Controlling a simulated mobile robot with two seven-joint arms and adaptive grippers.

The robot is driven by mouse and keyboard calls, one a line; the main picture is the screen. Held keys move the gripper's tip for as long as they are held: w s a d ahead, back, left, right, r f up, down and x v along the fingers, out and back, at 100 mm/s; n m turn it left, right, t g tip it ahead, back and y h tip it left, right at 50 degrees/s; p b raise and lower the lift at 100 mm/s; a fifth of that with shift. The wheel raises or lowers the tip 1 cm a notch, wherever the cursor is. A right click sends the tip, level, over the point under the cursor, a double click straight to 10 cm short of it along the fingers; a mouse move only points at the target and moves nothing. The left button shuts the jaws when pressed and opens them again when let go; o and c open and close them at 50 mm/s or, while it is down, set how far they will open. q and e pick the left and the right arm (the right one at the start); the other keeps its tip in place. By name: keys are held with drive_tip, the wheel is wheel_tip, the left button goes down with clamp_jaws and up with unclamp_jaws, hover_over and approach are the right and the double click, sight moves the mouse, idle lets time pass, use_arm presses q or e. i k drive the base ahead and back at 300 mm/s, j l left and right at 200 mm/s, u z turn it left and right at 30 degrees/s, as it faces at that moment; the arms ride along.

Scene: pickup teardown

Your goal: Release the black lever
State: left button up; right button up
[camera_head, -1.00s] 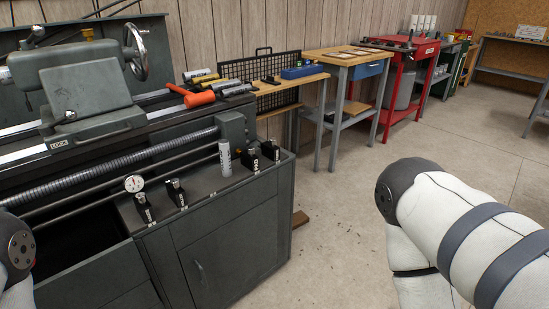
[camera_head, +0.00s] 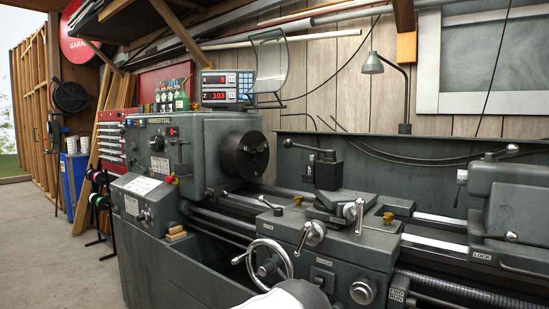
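Several levers with dark handles show on the grey lathe (camera_head: 150,135), and I cannot tell which one the task means. A black lever (camera_head: 303,147) sticks out to the left from the top of the black tool post (camera_head: 326,172). Neither gripper is in view. A white rounded part of mine shows at the bottom edge, below the carriage.
A chuck (camera_head: 243,155) sits on the headstock at the left. A digital readout (camera_head: 227,87) stands above it. A grey lamp (camera_head: 373,64) stands behind the bed. Silver handles (camera_head: 314,233) project from the carriage front. Open floor (camera_head: 50,250) lies at the left.

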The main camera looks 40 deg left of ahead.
sight(287, 143)
drive_tip(key=u, duration=1.15)
